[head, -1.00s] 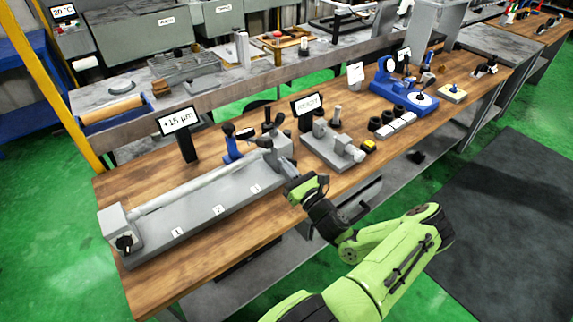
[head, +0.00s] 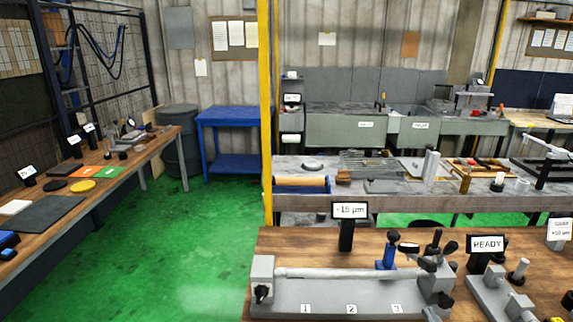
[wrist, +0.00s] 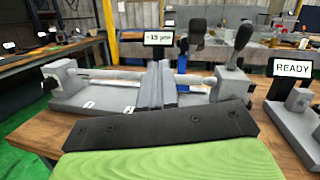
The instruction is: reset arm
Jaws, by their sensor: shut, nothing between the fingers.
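My gripper (wrist: 158,70) shows in the wrist view as two grey fingers pressed together, shut and empty. A dark bracket and a green arm part of mine fill the bottom of that view. Behind the fingers stands the grey cylindrical grinder fixture (wrist: 75,98) with a long pale bar (wrist: 115,75); the fingers hide part of it. I cannot tell the gap between them. In the head view the same fixture (head: 275,300) lies on the wooden bench, with the bar (head: 345,272) along it and labels 1, 2 and 3 on its base. My arm is not in the head view.
A "+15 µm" display (head: 348,210) stands behind the fixture. A grey bench (head: 400,203), a yellow post (head: 265,100) and a blue table (head: 240,125) stand farther back. Green floor (head: 190,235) is clear at the left.

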